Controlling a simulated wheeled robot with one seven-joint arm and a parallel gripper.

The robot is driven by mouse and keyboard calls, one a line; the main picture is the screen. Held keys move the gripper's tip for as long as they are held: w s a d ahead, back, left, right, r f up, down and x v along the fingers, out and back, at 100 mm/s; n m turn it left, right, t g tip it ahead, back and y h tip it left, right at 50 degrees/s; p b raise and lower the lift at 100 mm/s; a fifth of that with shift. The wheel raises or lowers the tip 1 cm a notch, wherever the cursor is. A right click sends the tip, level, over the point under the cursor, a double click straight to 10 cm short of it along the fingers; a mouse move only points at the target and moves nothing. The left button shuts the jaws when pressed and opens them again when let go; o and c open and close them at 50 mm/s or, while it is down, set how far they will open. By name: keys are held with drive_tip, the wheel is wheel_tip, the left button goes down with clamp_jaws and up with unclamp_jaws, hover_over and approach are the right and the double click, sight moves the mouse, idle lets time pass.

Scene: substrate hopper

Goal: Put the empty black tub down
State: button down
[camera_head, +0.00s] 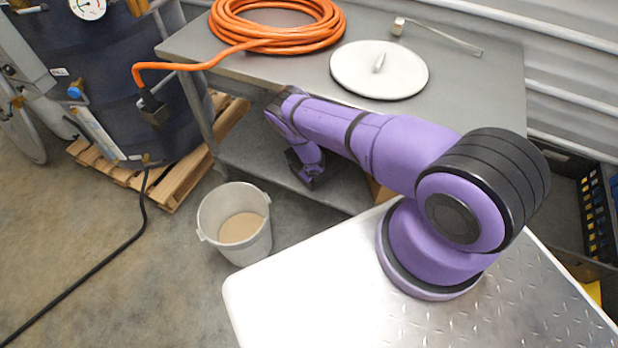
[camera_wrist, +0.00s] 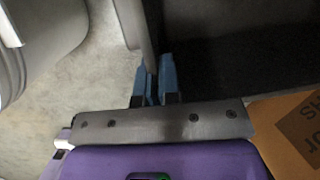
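In the wrist view the black tub (camera_wrist: 235,45) fills the upper right, its dark inside looking empty. Its wall runs down between the two blue fingertips of my gripper (camera_wrist: 157,82), which are close together on it. In the head view my purple arm reaches down beside the steel table, and my gripper (camera_head: 312,178) is small and dark at the lower shelf. I cannot make out the tub in the head view. How high its base is does not show.
A white bucket (camera_head: 243,259) with tan material stands on the floor left of my gripper. A brown box (camera_wrist: 290,130) is close at right. The steel table (camera_head: 470,85) carries an orange hose (camera_head: 275,45) and a white lid (camera_head: 360,75). A dark drum (camera_head: 160,120) stands on a pallet (camera_head: 175,185).

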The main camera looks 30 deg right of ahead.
drive_tip(key=shift+w+f, duration=0.1)
drive_tip(key=shift+f, duration=0.3)
drive_tip(key=c, duration=1.3)
unclamp_jaws()
drive_tip(key=v, duration=1.2)
